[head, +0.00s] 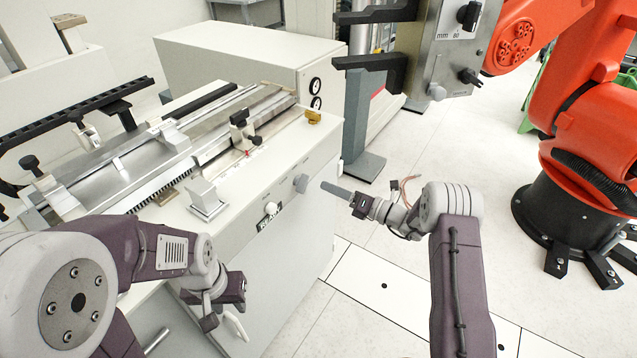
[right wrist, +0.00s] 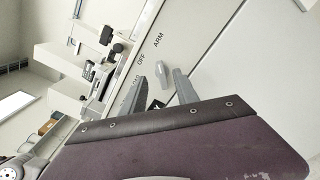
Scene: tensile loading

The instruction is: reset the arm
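My right gripper (head: 335,190) is in front of the white machine cabinet, just right of a grey knob (head: 300,183) on its front, with a small gap between them. In the right wrist view its two grey fingers (right wrist: 158,92) stand apart with nothing held between them. My left gripper (head: 225,305) hangs low before the cabinet at lower left.
A testing bench with rails (head: 185,140) tops the cabinet (head: 295,235). A white round knob (head: 271,208) sits on its front, above a dark label. An orange robot arm (head: 590,130) stands at right with a grey tool head and dark jaws (head: 375,62).

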